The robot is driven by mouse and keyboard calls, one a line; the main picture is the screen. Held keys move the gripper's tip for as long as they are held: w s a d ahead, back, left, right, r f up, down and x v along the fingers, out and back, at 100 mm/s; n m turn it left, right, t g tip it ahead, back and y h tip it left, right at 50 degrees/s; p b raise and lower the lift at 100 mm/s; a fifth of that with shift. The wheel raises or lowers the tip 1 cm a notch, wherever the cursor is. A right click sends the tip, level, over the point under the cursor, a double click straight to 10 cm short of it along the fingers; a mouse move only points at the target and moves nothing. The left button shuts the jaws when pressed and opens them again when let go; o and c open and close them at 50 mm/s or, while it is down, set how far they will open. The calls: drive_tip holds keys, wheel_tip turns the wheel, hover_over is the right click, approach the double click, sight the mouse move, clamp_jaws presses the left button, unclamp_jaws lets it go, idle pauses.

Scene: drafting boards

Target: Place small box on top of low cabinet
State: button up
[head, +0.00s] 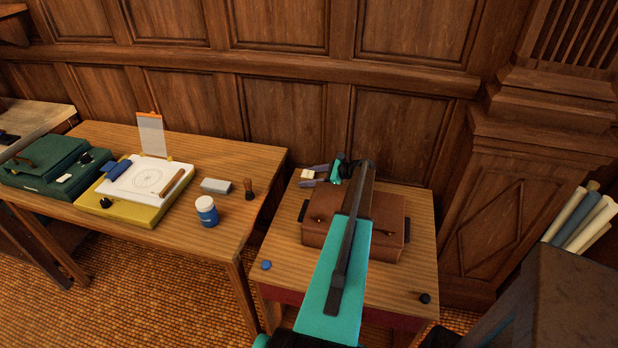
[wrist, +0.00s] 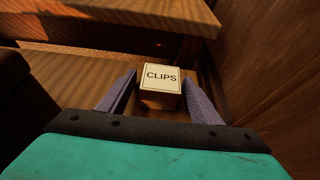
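The small box (wrist: 161,77), cream-topped and marked CLIPS, sits on a wooden surface in the wrist view. In the head view the small box (head: 308,174) is tiny, at the back left corner of the small wooden table (head: 281,243). My gripper (head: 308,177) is open there. In the wrist view my gripper's purple-grey fingers (wrist: 160,92) stand left and right of the box, with a visible gap on each side. A dark, boxy piece (head: 572,300) stands at the lower right; I cannot tell if it is the low cabinet.
A brown case (head: 388,225) fills the middle of the small table, under my arm. A blue knob (head: 266,265) and a black one (head: 425,298) lie near its front. The longer table (head: 240,170) at left holds a jar (head: 207,211) and drafting things. Panelled wall stands close behind.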

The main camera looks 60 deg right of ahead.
drive_tip(key=shift+r, duration=0.2)
drive_tip(key=shift+s+d+r+b, duration=0.15)
drive_tip(key=shift+s+d+b, duration=0.15)
drive_tip(key=shift+s, duration=0.35)
drive_tip(key=b+v, duration=0.3)
drive_tip(key=v, duration=0.7)
drive_tip(key=shift+s+r, duration=0.2)
drive_tip(key=shift+s, duration=0.05)
drive_tip(key=shift+w+a, duration=0.1)
drive_tip(key=shift+w, duration=0.05)
